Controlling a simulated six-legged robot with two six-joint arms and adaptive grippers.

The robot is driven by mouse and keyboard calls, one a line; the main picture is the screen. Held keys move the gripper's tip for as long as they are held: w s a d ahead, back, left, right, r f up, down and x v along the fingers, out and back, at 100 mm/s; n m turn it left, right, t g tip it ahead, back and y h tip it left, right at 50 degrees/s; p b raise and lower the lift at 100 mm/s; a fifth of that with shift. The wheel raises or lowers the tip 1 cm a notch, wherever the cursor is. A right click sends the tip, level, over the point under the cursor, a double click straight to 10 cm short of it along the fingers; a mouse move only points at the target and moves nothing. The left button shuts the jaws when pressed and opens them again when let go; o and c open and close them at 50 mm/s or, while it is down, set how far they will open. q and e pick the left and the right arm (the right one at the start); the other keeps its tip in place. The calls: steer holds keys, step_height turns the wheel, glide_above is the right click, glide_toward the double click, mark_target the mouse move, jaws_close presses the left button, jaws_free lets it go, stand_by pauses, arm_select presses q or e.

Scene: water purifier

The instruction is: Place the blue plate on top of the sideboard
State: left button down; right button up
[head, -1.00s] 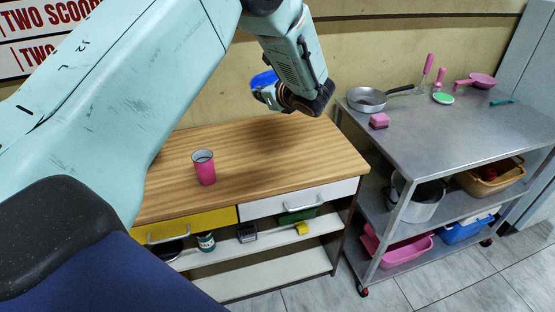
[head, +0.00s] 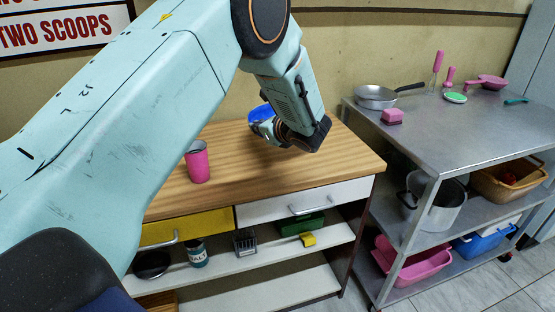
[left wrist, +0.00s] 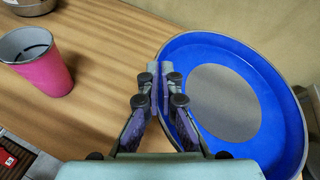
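The blue plate (head: 261,113) is held at its rim by my left gripper (head: 262,129), over the back of the wooden-topped sideboard (head: 335,165). In the left wrist view, the fingertips (left wrist: 161,85) close on the near left rim of the plate (left wrist: 207,47), which has a grey centre. The plate looks tilted, with the wooden top beneath and beside it. I cannot tell whether its lower edge touches the wood. My forearm and hand hide part of the plate in the head view. My right gripper is not in view.
A pink cup (head: 198,166) stands on the sideboard's left part. The right part of the top is clear. The wall is close behind the sideboard.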

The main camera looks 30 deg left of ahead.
arm_select(q)
glide_above(260, 165)
step_height(260, 165, down, 5)
steer(key=shift+f+b, duration=0.1)
steer(key=shift+b, duration=0.35)
steer(key=shift+w+a+f, duration=0.1)
steer(key=shift+a+f, duration=0.05)
steer(key=shift+f, duration=0.1)
steer(key=f, duration=0.3)
steer(key=shift+d+f+b, duration=0.1)
steer(key=shift+d+b, duration=0.15)
steer(key=shift+b, duration=0.15)
steer(key=shift+a+f, duration=0.1)
steer(key=shift+a, duration=0.05)
steer(key=c, duration=1.7)
jaws_free()
steer(key=shift+o, duration=0.9)
steer(key=p+v, duration=0.2)
steer(key=v, duration=1)
